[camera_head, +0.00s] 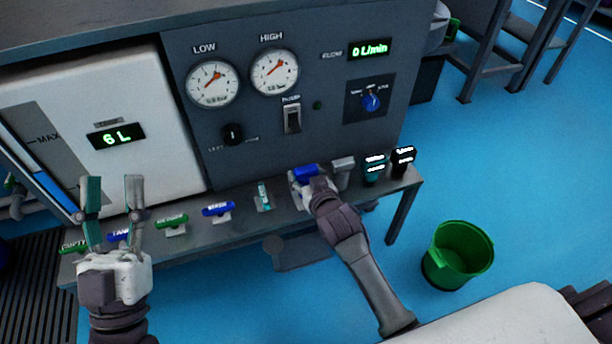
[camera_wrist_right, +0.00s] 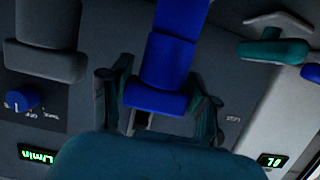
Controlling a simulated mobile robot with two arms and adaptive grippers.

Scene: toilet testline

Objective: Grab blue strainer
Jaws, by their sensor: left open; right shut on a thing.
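The blue strainer (camera_head: 305,172) is at the front edge of the grey shelf, right of the row of labelled valve handles. My right gripper (camera_head: 308,180) is shut on it. In the right wrist view the blue strainer (camera_wrist_right: 168,60) lies between the two dark green fingers, and its lower end is visible between them. Most of the right fingers are hidden in the head view. My left gripper (camera_head: 112,190) is open and empty, fingers pointing up, in front of the left end of the shelf.
Blue (camera_head: 217,209) and green (camera_head: 171,222) handles line the shelf. A grey piece (camera_head: 343,168), a teal piece (camera_head: 374,168) and a black piece (camera_head: 403,158) stand right of the strainer. A green bucket (camera_head: 458,255) is on the blue floor.

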